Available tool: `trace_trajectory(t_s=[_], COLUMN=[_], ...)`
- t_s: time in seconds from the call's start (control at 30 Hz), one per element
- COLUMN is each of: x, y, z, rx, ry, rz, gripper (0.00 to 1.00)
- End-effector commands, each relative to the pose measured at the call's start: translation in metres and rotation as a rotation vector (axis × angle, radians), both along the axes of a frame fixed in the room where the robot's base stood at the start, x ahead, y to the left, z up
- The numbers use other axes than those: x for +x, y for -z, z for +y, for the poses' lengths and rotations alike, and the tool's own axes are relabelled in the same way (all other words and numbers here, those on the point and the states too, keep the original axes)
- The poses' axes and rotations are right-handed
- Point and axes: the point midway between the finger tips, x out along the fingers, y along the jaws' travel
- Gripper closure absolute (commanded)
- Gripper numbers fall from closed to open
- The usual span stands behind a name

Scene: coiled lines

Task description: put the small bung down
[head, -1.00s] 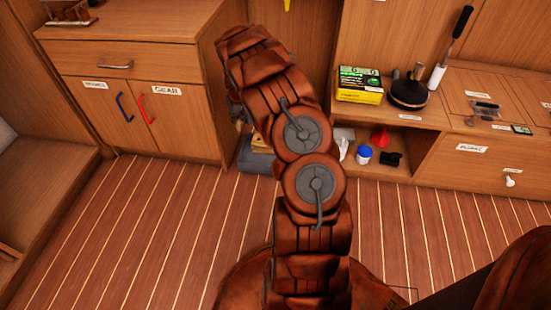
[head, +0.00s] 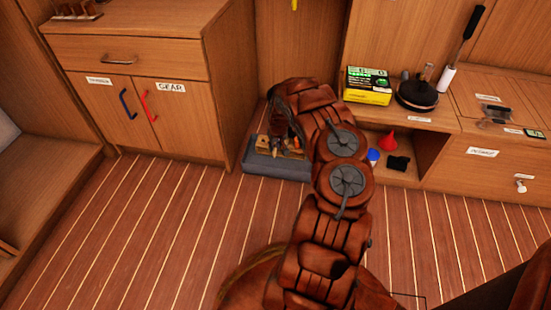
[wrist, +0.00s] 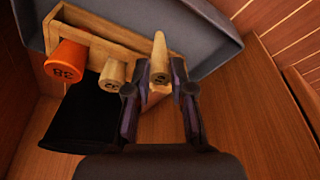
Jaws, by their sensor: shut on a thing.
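In the wrist view, my gripper (wrist: 160,80) is shut on a small pale wooden bung (wrist: 159,48), a narrow tapered cone with its tip toward the top of the picture. The bung is over or beside a wooden rack (wrist: 120,32); I cannot tell whether they touch. A larger orange bung (wrist: 66,62) with a number on it and a mid-sized wooden bung (wrist: 112,75) are at the rack, left of my gripper. In the head view, my gripper is mostly hidden by my arm, above the grey tray (head: 268,168).
The grey tray wall (wrist: 205,28) borders the rack in the wrist view, and a black object (wrist: 78,118) lies below the orange bung. In the head view, a red funnel (head: 387,140) and a black item (head: 398,163) are right of my arm. The cabinet (head: 170,105) stands left.

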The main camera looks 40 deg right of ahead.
Motion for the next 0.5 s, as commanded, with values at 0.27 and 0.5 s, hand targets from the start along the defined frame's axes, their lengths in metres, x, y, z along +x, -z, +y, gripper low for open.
trace_trajectory(t_s=[0.27, 0.5], x=[0.001, 0.001], y=[0.031, 0.061], z=[0.0, 0.001], rx=[0.0, 0.0], ry=[0.0, -0.001], rz=[-0.001, -0.001], gripper=[0.92, 0.92])
